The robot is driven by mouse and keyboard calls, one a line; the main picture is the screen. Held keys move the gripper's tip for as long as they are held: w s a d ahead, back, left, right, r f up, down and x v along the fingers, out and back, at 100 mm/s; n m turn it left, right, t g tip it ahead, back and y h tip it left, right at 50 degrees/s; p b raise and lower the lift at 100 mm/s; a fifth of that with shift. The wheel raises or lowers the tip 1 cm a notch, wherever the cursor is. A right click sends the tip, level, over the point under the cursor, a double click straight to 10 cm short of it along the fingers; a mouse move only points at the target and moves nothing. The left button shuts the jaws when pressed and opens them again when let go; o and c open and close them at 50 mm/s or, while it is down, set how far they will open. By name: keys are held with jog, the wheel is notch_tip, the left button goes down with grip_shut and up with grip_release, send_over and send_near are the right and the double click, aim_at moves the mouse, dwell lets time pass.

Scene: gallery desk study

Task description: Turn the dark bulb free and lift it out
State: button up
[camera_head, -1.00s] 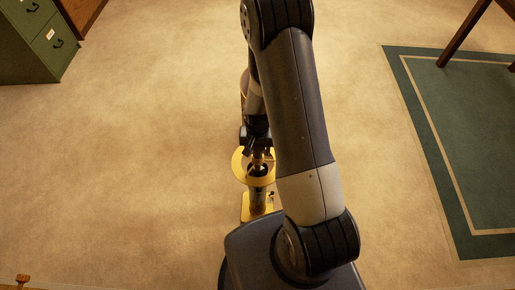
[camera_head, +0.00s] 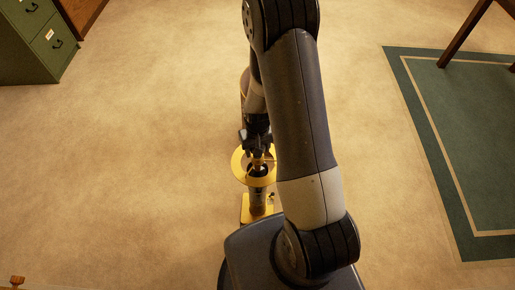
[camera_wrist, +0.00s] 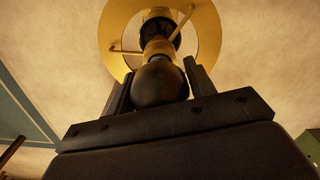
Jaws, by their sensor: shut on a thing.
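The dark bulb (camera_wrist: 160,84) is a round, nearly black globe in the wrist view. My gripper (camera_wrist: 158,88) is shut on it, with one finger on each side of the globe. Above the globe in that view is a brass-coloured neck, in line with a dark socket (camera_wrist: 160,27) inside a yellow ring (camera_wrist: 208,40) with thin spokes. In the head view my gripper (camera_head: 258,152) is over the yellow ring of the lamp (camera_head: 238,166), and the bulb is mostly hidden there. I cannot tell whether the bulb's thread is still in the socket.
The lamp's yellow base (camera_head: 247,208) stands close to my own body. A green filing cabinet (camera_head: 38,45) is at the upper left and a green rug (camera_head: 440,130) at the right, with a wooden leg (camera_head: 470,35) on it. The beige floor (camera_head: 140,150) between is clear.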

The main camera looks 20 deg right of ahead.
dwell(0.3)
jog(key=shift+n+b, duration=0.6)
jog(key=shift+n, duration=1.6)
jog(key=shift+n+b, duration=0.3)
jog(key=n, duration=0.3)
jog(key=shift+n+b, duration=0.3)
jog(key=shift+b, duration=0.05)
jog(key=o, duration=0.8)
jog(key=shift+o, duration=0.2)
